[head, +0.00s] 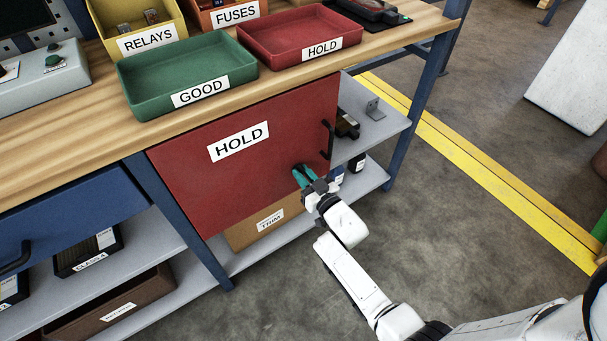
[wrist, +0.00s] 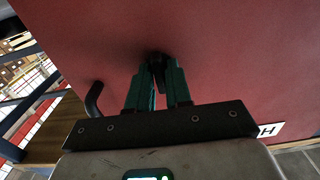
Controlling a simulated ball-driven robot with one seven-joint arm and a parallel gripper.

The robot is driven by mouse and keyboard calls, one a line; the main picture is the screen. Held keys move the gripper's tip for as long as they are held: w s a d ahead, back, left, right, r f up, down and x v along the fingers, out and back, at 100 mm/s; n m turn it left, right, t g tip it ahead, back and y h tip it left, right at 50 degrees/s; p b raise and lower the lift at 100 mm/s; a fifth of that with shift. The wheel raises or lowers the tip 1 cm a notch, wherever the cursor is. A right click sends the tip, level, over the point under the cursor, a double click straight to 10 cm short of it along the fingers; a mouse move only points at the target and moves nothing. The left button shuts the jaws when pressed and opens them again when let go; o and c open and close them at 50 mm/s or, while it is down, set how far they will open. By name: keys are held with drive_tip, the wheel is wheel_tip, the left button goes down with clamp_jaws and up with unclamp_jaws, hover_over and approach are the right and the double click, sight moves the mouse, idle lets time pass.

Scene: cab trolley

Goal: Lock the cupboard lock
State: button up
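The red cupboard door (head: 265,135), labelled HOLD, hangs under the workbench top, with a black handle (head: 327,140) near its right edge. My gripper (head: 303,174) is at the door's lower right part, below and left of the handle. In the wrist view its teal fingers (wrist: 157,80) close in on a small dark lock piece (wrist: 156,62) on the red door face, and look shut on it. The handle also shows at the left in the wrist view (wrist: 95,100). The fingers hide much of the lock, so I cannot tell how it is turned.
A green GOOD tray (head: 185,75) and a red HOLD tray (head: 300,38) stand on the bench top (head: 60,125) above. Grey shelves (head: 380,125) with small items lie right of the door, beside a blue leg (head: 415,105). The floor (head: 450,220) to the right is clear.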

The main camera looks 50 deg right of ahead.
drive_tip(key=o, duration=0.3)
drive_tip(key=p+v, duration=0.1)
drive_tip(key=v, duration=0.9)
drive_tip(key=shift+s+p, duration=0.3)
drive_tip(key=shift+s, duration=0.1)
drive_tip(key=shift+a+r, duration=0.1)
drive_tip(key=s+a+r+n+g+y+p, duration=0.3)
drive_tip(key=s+a+r+g+p, duration=0.8)
drive_tip(key=s+r+g, duration=0.4)
drive_tip(key=shift+s+a+g+y, duration=0.65)
drive_tip(key=shift+s+g+y, duration=0.1)
drive_tip(key=shift+y, duration=0.15)
